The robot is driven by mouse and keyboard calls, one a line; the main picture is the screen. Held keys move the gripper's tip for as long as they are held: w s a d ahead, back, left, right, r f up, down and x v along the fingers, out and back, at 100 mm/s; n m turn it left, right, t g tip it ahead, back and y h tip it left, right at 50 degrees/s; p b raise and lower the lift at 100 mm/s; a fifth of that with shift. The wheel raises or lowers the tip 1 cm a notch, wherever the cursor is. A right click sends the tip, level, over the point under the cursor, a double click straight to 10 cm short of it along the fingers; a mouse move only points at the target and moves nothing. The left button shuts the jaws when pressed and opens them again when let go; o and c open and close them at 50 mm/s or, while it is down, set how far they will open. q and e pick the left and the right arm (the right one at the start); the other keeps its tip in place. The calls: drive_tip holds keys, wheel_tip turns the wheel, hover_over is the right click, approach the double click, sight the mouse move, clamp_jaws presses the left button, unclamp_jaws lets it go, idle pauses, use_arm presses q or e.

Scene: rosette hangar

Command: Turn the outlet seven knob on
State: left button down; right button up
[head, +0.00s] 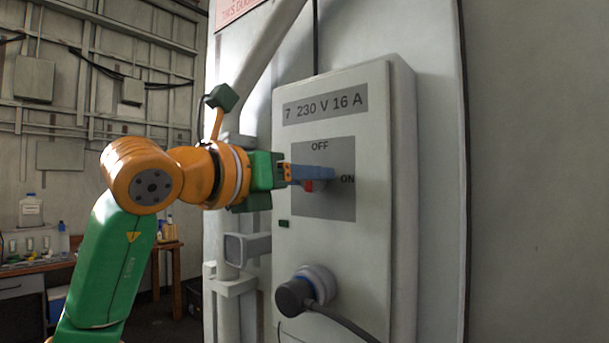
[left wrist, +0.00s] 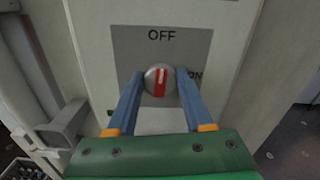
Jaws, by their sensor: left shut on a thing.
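The outlet seven box (head: 375,130) is a pale wall cabinet labelled "7 230 V 16 A". Its grey plate (head: 343,208) carries the words OFF at the top and ON at the right. The knob (left wrist: 159,80) is round and grey with a red grip and a white line, which points up near OFF. In the head view only a red bit of the knob (head: 309,187) shows below my fingers. My left gripper (head: 325,174) is shut on the knob, with one blue finger on each side in the left wrist view (left wrist: 160,76).
A round plug (head: 296,294) with a dark cable sits in the socket below the plate. A grey bracket (head: 247,247) and a vertical pipe stand left of the box. A workbench with bottles (head: 30,212) is far left. The wall right of the box is bare.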

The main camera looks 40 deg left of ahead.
use_arm(q)
drive_tip(key=shift+d+m+p, duration=0.15)
drive_tip(key=shift+m+p, duration=2.75)
drive_tip(key=shift+m, duration=5.7)
drive_tip(key=shift+f, duration=0.1)
drive_tip(key=shift+c, duration=1.5)
unclamp_jaws()
